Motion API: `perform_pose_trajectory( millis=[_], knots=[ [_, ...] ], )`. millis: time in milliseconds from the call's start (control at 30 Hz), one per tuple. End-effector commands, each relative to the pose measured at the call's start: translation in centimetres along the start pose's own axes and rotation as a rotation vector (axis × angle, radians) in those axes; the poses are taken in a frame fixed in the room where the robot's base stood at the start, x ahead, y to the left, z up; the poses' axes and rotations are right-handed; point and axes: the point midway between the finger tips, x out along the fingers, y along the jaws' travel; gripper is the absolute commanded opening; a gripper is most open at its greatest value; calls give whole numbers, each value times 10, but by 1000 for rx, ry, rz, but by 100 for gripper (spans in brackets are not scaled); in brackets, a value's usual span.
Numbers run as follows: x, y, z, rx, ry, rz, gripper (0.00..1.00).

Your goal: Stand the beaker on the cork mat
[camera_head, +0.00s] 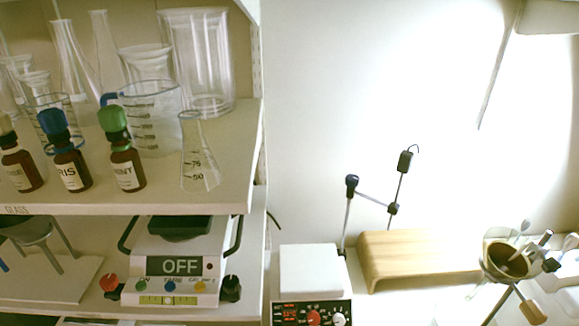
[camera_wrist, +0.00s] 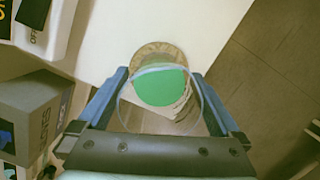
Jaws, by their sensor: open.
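In the wrist view a clear glass beaker (camera_wrist: 202,103) with green contents (camera_wrist: 160,88) is seen from above, between the fingers of my gripper (camera_wrist: 160,76). The two blue fingers are open, one on each side of the beaker. The round cork mat (camera_wrist: 150,50) shows beyond and around the green contents, under the beaker. The beaker hides much of the mat, so I cannot tell whether its base fully rests there. In the head view I do not see my gripper, this green-filled beaker or the cork mat.
In the wrist view a white surface (camera_wrist: 110,35) lies around the mat, with a grey box (camera_wrist: 35,105) at left and floor (camera_wrist: 265,75) at right. In the head view a shelf (camera_head: 225,190) holds glassware and bottles; a scale (camera_head: 180,265) is below. A wooden stand (camera_head: 420,262) is right.

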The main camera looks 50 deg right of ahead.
Motion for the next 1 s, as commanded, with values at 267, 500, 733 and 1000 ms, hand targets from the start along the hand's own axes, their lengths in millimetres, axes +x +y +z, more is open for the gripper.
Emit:
perform_pose_trajectory(
  millis=[267,500,733,1000],
  knots=[
    [-30,1,0,0,0,4,100],
    [-82,1,0,-1,-1,4,100],
    [-115,1,1,0,-1,3,100],
    [-123,0,1,0,0,0,100]
  ],
)
